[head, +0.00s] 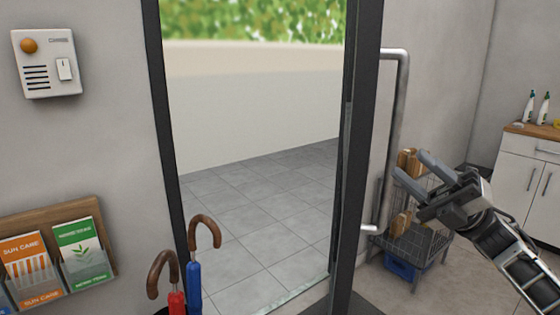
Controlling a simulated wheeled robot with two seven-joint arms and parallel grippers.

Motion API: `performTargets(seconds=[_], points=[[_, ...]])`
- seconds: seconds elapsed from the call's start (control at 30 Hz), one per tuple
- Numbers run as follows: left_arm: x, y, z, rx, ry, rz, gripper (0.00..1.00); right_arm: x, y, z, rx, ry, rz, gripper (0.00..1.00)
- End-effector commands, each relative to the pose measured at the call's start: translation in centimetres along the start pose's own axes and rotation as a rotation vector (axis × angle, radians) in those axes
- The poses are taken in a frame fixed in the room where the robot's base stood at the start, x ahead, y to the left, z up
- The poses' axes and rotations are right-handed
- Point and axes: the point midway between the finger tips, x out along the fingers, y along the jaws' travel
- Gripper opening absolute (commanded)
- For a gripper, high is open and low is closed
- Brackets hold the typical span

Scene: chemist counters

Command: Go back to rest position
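My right gripper (408,164) comes in from the right edge, with its arm reaching to the lower right. Its two grey fingers are spread apart with nothing between them, so it is open and empty. The fingers point to the upper left, toward a metal pull handle (397,120) beside the dark door frame. My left gripper is not in view.
A dark-framed doorway (366,100) shows grey paving outside. Red (177,302) and blue (194,287) umbrellas stand at its lower left. A leaflet rack (50,214) and intercom (45,62) are on the left wall. A wire basket stand (425,242) and white cabinet (520,180) are at right.

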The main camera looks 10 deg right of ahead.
Motion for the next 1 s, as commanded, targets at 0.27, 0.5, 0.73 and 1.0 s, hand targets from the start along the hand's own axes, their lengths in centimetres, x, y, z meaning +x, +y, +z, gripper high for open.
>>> performTargets(seconds=[0.27,0.5,0.73,1.0], points=[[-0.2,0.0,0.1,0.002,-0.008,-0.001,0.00,-6.0,-17.4,-11.1,0.794,-0.709,-0.148,0.39],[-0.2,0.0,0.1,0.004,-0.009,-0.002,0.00,-12.7,-24.0,-25.2,1.345,-1.289,-0.296,0.39],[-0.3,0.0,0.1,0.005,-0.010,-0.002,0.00,-15.7,-24.4,-34.1,1.610,-1.613,-0.387,0.39],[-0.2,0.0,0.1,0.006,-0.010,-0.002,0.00,-16.1,-24.3,-35.4,1.649,-1.665,-0.405,0.39]])
